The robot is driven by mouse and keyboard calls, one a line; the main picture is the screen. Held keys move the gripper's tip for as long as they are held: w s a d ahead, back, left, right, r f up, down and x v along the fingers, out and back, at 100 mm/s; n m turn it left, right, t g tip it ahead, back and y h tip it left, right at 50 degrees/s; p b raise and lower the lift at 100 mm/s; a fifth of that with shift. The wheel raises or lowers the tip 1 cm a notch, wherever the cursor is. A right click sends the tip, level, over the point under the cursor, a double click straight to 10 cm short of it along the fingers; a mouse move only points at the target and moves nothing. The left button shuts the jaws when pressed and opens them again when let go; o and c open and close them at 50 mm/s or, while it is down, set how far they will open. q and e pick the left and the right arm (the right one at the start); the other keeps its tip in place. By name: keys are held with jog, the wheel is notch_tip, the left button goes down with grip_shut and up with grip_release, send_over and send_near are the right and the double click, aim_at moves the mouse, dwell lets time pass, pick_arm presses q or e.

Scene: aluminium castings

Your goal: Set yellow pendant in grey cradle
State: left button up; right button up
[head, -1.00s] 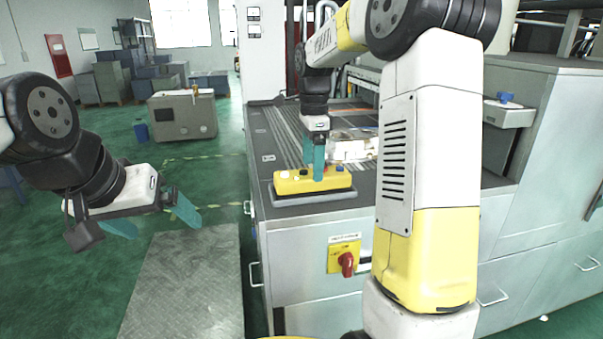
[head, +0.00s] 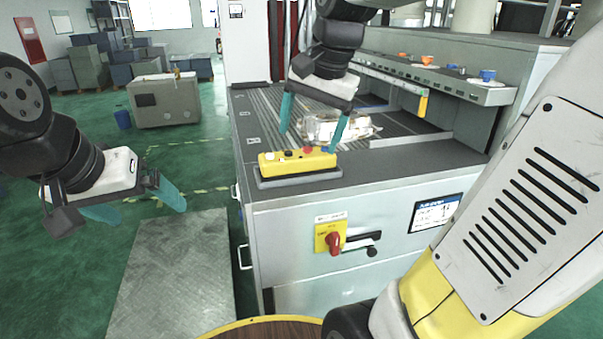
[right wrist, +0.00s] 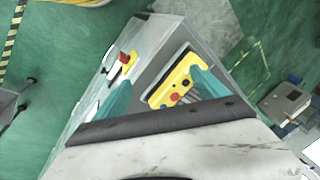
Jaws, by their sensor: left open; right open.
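The yellow pendant (head: 297,161), with several coloured buttons on top, lies lengthwise in the grey cradle (head: 301,179) at the front left of the machine top. It looks level, with the cradle rim showing below it. My right gripper (head: 308,140) is open just above the pendant, its teal fingers spread apart and holding nothing. The right wrist view shows the pendant (right wrist: 176,84) beyond the open fingers (right wrist: 160,92). My left gripper (head: 149,212) is open and empty at the left, over the floor.
A shiny casting (head: 335,127) lies on the machine top behind the pendant. A red switch (head: 333,242) on a yellow plate is on the machine front. A ledge (head: 440,82) with orange and blue items runs along the back right.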

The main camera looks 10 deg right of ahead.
jog(key=s+a+f+n+t, duration=0.1)
jog(key=s+f+n+t, duration=0.1)
jog(key=s+f+n, duration=0.4)
jog(key=s+n, duration=0.1)
jog(key=s, duration=0.3)
jog(key=shift+a+n+t+y, duration=0.2)
jog(key=shift+n+t+y, duration=0.1)
jog(key=shift+y, duration=0.1)
jog(key=shift+c, duration=0.3)
dwell(0.7)
